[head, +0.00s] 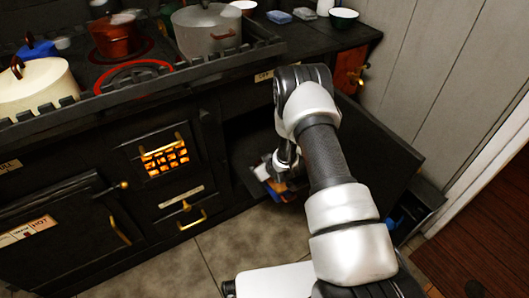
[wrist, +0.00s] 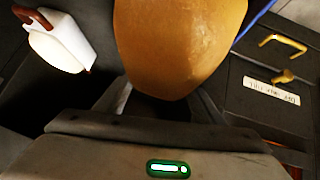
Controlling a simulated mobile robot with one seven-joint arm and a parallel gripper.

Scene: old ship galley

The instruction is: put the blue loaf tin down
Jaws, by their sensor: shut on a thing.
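A golden-brown loaf (wrist: 180,45) fills the top middle of the wrist view, with a blue edge (wrist: 258,18) beside it that looks like the rim of the blue loaf tin. In the head view, a small patch of blue and orange (head: 279,187) shows below my wrist, low in front of the stove. My gripper (wrist: 160,105) is shut on the tin at the loaf's near end. The fingertips and most of the tin are hidden. I cannot tell whether the tin touches a surface beneath it.
A white object with brown ends (wrist: 62,42) lies left of the loaf. The black stove (head: 90,190) has a glowing grate (head: 165,160) left of my arm. A dark open door (head: 375,160) stands right of my arm. Pots (head: 205,35) stand on top. Tiled floor (head: 235,250) is clear in front.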

